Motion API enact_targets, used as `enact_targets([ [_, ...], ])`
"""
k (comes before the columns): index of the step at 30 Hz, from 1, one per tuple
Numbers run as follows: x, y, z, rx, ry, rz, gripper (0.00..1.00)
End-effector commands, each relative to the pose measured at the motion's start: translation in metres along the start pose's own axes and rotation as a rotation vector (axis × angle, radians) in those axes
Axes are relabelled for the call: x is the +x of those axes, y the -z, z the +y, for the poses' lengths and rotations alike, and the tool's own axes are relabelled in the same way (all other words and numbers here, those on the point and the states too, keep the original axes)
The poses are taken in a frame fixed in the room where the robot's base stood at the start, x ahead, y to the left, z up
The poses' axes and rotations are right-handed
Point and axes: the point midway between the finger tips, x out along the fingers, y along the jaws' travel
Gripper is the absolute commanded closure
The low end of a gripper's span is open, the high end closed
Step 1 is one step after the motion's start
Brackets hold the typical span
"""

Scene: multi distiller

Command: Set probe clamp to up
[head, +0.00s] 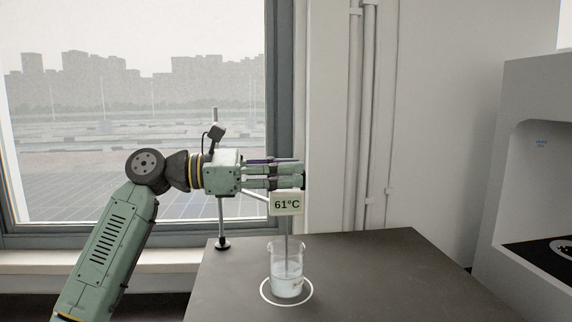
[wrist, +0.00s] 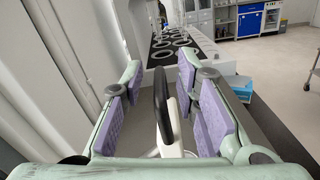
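The stand (head: 221,222) is an upright metal rod on a dark foot. My gripper (head: 302,174) is level just above the display. In the wrist view, its purple-padded fingers (wrist: 161,82) are open on both sides of a black handle (wrist: 163,100) with a white part below it, with gaps visible. The fingers hide the clamp in the head view.
The beaker stands in a white ring on the dark table (head: 390,275). A window is behind my arm, and wall pipes (head: 362,120) rise behind the table. A white cabinet (head: 535,150) stands at the right. The table right of the beaker is clear.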

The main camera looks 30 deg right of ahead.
Motion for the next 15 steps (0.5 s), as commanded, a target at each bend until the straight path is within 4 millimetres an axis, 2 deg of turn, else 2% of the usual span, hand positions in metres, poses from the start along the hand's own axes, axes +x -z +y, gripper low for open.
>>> enact_targets([
  [8, 0.0023, 0.0005, -0.0001, 0.0, 0.0, 0.0, 0.72],
  [15, 0.0021, 0.0004, -0.0001, 0.0, 0.0, 0.0, 0.86],
])
